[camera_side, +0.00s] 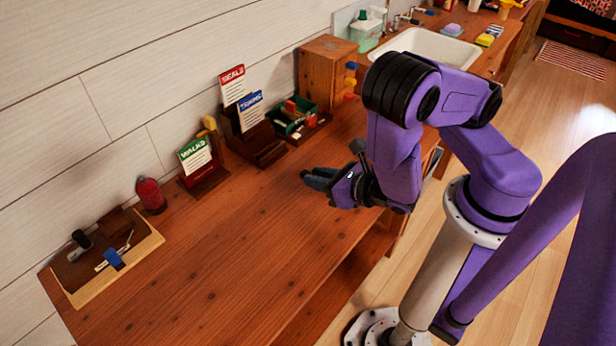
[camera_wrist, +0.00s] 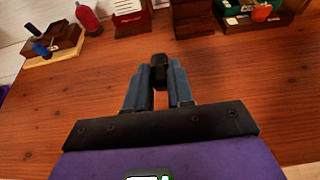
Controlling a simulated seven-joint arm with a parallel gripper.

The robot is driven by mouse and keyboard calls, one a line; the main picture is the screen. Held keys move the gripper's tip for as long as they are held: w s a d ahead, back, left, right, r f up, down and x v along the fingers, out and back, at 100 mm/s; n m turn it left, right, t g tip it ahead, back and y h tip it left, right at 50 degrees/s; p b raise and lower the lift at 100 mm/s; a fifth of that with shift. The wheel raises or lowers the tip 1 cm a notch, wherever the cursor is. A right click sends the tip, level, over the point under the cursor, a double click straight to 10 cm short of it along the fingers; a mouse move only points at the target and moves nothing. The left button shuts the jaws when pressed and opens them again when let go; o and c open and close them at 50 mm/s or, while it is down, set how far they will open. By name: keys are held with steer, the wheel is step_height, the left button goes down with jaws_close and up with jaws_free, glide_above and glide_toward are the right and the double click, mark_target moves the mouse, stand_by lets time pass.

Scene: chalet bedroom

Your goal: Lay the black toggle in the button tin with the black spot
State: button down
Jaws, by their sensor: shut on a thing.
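My gripper (camera_side: 310,178) is held over the right part of the wooden worktop, its blue-grey fingers pointing left. In the wrist view my gripper (camera_wrist: 160,80) is shut on a small black piece (camera_wrist: 159,66), which looks like the black toggle. It sticks out a little beyond the fingertips; the rest is hidden between them. In the side view its dark end (camera_side: 304,173) shows at the fingertips. A green open box (camera_side: 290,118) with several small coloured things stands at the back by the wall. I cannot make out a button tin with a black spot.
Along the wall stand a wooden tray (camera_side: 75,289) with a black-topped piece and a blue piece, a red bottle (camera_side: 151,195), card holders with a green card (camera_side: 195,155), and a wooden cabinet (camera_side: 322,72). A sink (camera_side: 425,45) lies beyond. The front worktop is clear.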

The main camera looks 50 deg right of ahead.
steer(key=shift+r, duration=0.3)
steer(key=w+d+r+m+h, duration=0.2)
steer(key=w+d+r, duration=0.35)
steer(key=r, duration=0.35)
steer(key=w+d+r+m+h, duration=0.15)
steer(key=w+d+r, duration=0.25)
steer(key=w+r, duration=0.4)
steer(key=s+a+f+n+y, duration=0.2)
steer(key=s+a+f, duration=0.45)
steer(key=f, duration=0.25)
steer(key=s+a+f+n+y, duration=0.1)
steer(key=s+a+f+n, duration=0.1)
steer(key=s+a+f, duration=0.45)
glide_above(262, 212)
steer(key=shift+m+y, duration=0.25)
steer(key=f, duration=1)
steer(key=shift+s+d+f, duration=0.1)
steer(key=shift+s+f, duration=0.2)
steer(key=shift+f, duration=0.1)
steer(key=shift+w+f, duration=0.3)
steer(key=shift+f, duration=1.65)
